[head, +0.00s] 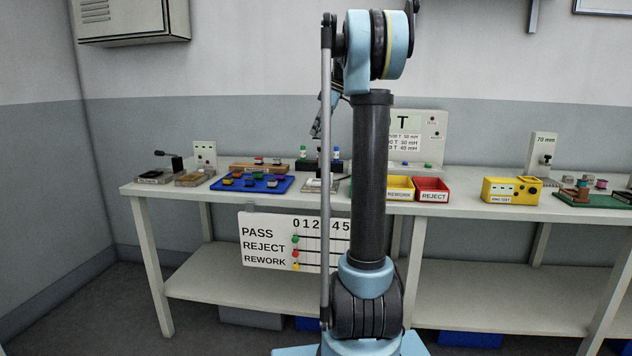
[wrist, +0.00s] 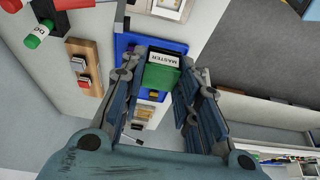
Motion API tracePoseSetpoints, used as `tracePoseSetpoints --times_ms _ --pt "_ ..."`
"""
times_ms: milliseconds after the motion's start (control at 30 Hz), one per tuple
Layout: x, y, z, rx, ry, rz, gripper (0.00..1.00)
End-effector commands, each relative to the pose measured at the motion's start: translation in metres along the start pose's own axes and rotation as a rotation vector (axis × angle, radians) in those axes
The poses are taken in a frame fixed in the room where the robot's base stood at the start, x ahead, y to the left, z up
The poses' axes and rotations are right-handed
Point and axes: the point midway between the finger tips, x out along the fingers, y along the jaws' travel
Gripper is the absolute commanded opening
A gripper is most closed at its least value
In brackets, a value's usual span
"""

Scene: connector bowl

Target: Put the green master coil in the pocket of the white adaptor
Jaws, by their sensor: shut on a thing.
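The green master coil (wrist: 161,78) has a white label reading MASTER. It sits between the fingertips of my gripper (wrist: 158,76), which is shut on it, above the bench and over part of the blue tray in the wrist view. In the head view my gripper (head: 318,128) is small and partly hidden by my arm, and the coil cannot be made out. A pale block that looks like the white adaptor (head: 313,187) lies right of the blue tray, partly hidden by my arm. A pale framed piece at the top of the wrist view (wrist: 169,7) may be the same adaptor.
The blue tray (head: 222,186) holds several coils. Behind it are a wooden block (head: 240,166) and a dark rack with green and blue tops (head: 307,166). Yellow REWORK (head: 399,195) and red REJECT (head: 433,196) bins stand to the right. A yellow tester (head: 499,197) is farther right.

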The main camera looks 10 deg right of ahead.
Motion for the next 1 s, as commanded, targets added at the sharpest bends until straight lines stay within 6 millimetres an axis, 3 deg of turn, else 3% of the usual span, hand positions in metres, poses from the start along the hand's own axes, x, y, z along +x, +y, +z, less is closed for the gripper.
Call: tracePoseSetpoints --times_ms 500,867,1000 --pt "0.1 0.0 0.041 -0.001 0.0 0.0 0.05" --pt "0.124 0.0 0.051 -0.001 0.0 0.0 0.05" --pt "0.142 0.0 0.057 -0.001 0.0 0.0 0.05"
